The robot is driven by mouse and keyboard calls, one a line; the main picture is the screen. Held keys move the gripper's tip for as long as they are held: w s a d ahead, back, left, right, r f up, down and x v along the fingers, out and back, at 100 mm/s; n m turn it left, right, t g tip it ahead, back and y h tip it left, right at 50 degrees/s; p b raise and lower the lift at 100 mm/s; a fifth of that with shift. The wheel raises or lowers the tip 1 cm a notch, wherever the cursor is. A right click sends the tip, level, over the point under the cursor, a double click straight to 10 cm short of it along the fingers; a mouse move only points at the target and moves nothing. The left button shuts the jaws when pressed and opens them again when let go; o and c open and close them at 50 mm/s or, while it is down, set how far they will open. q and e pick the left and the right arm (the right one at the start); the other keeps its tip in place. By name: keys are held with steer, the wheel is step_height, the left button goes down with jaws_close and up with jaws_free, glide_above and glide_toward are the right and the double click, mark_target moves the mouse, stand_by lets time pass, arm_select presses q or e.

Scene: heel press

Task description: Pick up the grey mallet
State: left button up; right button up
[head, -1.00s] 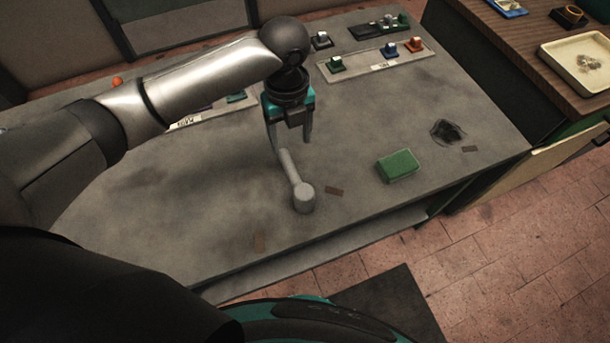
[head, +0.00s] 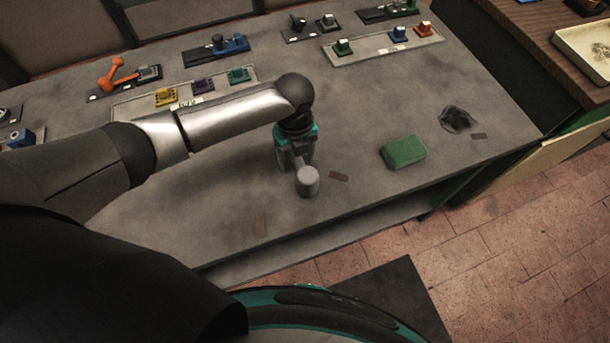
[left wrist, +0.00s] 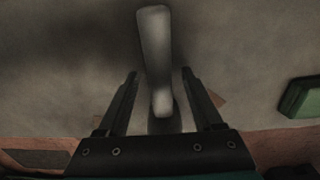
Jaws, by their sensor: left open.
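The grey mallet (head: 307,182) lies on the grey bench near its front edge. Its rounded head shows in the head view, while my left gripper covers most of the handle. My left gripper (head: 296,162) points down over the handle, just behind the mallet head. In the left wrist view the handle (left wrist: 155,55) runs between the two open fingers (left wrist: 160,75), with a gap on each side. The mallet head is mostly hidden there behind the gripper body. My right gripper is not in view.
Trays with coloured pieces (head: 384,41) and an orange-handled tool (head: 116,75) stand along the back. The bench around the mallet is mostly clear.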

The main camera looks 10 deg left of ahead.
arm_select(q)
steer(key=shift+c, duration=0.2)
jaws_close()
stand_by(0.4)
